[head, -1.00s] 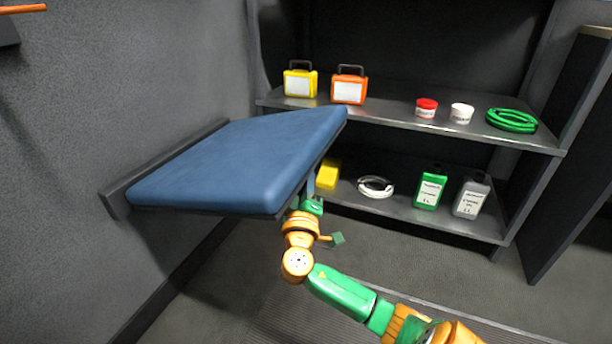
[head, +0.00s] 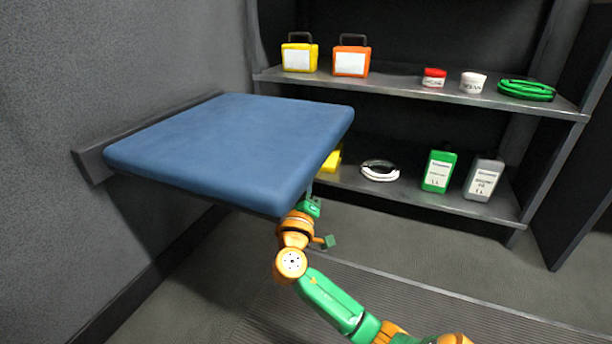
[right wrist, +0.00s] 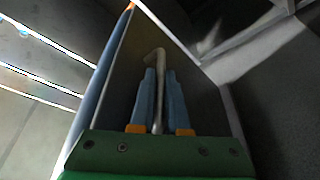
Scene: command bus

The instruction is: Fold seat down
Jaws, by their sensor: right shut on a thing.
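The blue seat (head: 235,150) sticks out from the grey wall at the left in the head view, close to level, with its padded top up. Its wall-side edge is at a dark mounting strip (head: 90,160). My right gripper (head: 309,190) is below the seat's front right edge, its fingers partly hidden by the seat. In the right wrist view the gripper (right wrist: 159,78) is shut on a thin, pale bent handle (right wrist: 155,56) by the seat's dark underside (right wrist: 190,80). The seat's blue edge (right wrist: 100,85) shows at the left there. My left gripper is out of view.
A metal shelf unit (head: 420,90) stands behind the seat. It holds a yellow case (head: 299,57), an orange case (head: 350,62), jars, a green hose coil (head: 526,90) and bottles (head: 438,171). The floor (head: 420,245) right of the seat is clear apart from my arm.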

